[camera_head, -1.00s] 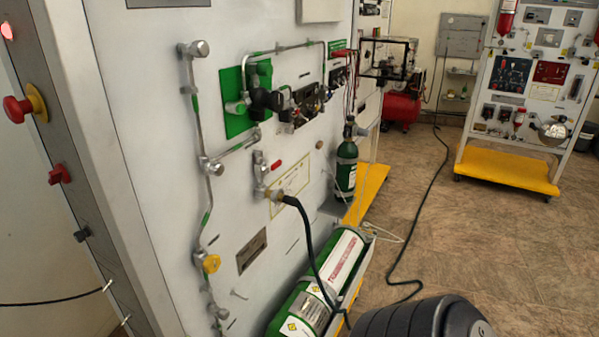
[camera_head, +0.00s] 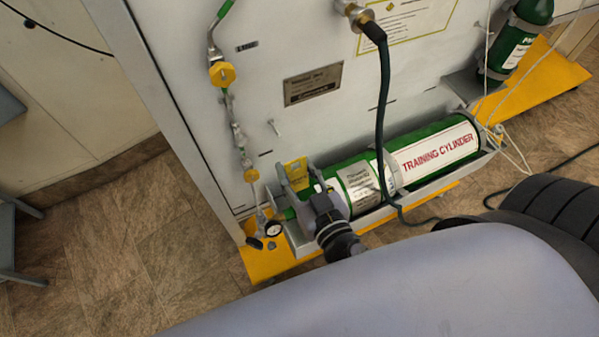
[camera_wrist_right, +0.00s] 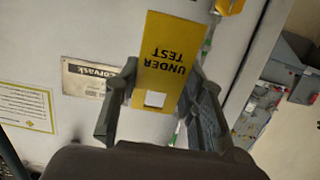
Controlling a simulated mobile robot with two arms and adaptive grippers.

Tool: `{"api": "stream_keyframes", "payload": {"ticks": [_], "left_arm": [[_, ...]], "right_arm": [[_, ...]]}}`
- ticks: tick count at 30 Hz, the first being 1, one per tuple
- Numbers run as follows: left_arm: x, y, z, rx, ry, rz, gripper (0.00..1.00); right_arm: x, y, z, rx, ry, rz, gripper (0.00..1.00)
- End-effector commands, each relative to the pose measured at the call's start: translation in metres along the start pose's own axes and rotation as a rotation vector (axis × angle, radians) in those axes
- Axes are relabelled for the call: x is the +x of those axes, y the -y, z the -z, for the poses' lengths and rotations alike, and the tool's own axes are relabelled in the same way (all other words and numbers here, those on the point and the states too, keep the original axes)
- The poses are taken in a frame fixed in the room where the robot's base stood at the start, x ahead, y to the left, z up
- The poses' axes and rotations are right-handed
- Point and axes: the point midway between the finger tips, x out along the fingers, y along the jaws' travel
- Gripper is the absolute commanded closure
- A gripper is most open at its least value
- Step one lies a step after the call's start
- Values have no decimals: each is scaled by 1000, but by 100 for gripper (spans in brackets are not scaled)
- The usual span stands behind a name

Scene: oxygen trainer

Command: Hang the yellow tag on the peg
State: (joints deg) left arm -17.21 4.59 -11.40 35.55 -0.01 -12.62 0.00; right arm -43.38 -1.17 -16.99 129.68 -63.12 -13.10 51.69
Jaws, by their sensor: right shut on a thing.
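The yellow tag (camera_head: 294,169) is between the fingers of my right gripper (camera_head: 295,177), in front of the lower white panel. In the right wrist view the tag (camera_wrist_right: 166,50) reads "UNDER TEST" upside down and has a square hole near its lower end. The fingers of the right gripper (camera_wrist_right: 160,100) are shut on it from both sides. A small pale peg (camera_head: 274,127) sticks out of the panel, above and slightly left of the tag in the head view. I cannot make out the peg in the wrist view. My left gripper is not in view.
A green training cylinder (camera_head: 433,148) lies in a tray beside the gripper. A black hose (camera_head: 383,100) hangs to the right. Piping with a yellow valve knob (camera_head: 221,74) runs down the panel on the left. A metal nameplate (camera_head: 313,84) is right of the peg.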

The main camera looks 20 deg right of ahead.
Motion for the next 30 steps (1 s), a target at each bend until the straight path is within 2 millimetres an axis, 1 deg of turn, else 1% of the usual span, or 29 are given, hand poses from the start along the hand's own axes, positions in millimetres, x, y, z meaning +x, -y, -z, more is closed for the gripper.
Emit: {"api": "stream_keyframes", "payload": {"ticks": [9,30], "left_arm": [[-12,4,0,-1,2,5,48],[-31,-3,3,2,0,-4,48]], "right_arm": [[15,0,5,-1,-2,1,80],[57,0,8,-1,-2,1,80]]}}
